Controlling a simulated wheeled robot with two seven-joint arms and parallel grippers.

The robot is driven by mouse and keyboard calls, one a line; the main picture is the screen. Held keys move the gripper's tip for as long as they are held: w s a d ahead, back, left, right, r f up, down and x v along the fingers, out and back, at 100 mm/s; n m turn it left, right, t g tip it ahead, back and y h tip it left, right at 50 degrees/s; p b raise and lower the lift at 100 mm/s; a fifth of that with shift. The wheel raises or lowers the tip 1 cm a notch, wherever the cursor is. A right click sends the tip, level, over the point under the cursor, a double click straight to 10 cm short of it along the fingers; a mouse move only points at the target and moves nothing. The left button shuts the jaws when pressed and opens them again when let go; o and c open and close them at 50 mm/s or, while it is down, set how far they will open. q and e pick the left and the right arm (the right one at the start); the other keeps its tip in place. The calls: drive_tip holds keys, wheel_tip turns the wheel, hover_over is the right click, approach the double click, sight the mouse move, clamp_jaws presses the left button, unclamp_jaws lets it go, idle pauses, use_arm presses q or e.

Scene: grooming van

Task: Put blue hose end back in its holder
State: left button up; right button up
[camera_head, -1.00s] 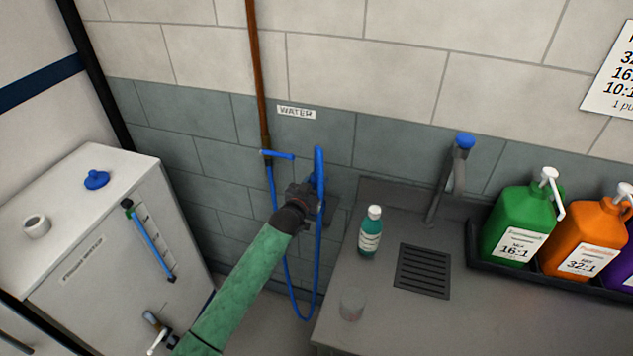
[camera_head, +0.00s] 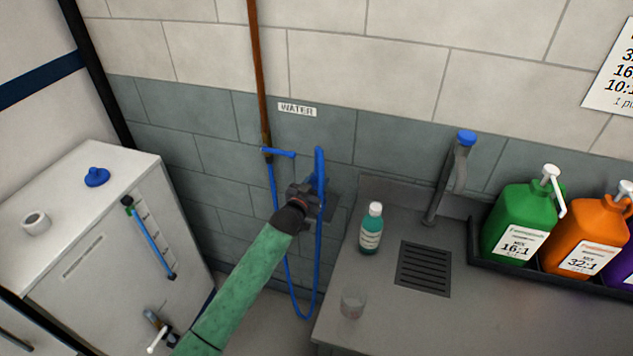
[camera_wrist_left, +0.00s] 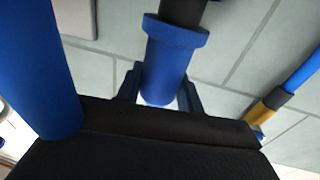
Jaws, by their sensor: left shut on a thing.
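The blue hose (camera_head: 287,264) hangs from the valve on the brown pipe, loops down low and rises to an arch beside my left gripper. My left gripper (camera_head: 318,187) is in front of the grey wall, level with the upper part of the hose loop. In the left wrist view its two dark fingers (camera_wrist_left: 160,92) are shut on the blue hose end (camera_wrist_left: 166,68), a blue cylinder with a collar and a dark part beyond it. A grey holder plate (camera_head: 332,208) shows partly behind the gripper on the wall. My right gripper is not in view.
The steel counter (camera_head: 440,318) stands at right, with a teal bottle (camera_head: 371,229), a clear cup (camera_head: 353,302), a drain grate (camera_head: 424,268) and a tap (camera_head: 455,178). Green (camera_head: 520,225) and orange jugs (camera_head: 583,238) stand in a tray. A white cabinet (camera_head: 80,255) is at left.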

use_arm(q)
drive_tip(key=shift+f+b, duration=0.3)
drive_tip(key=shift+f, duration=0.35)
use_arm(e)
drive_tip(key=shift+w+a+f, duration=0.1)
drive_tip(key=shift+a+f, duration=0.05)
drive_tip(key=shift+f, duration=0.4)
use_arm(q)
drive_tip(key=shift+w+d+f, duration=0.15)
drive_tip(key=shift+f, duration=0.05)
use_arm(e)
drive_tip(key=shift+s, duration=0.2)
use_arm(q)
drive_tip(key=shift+r, duration=0.1)
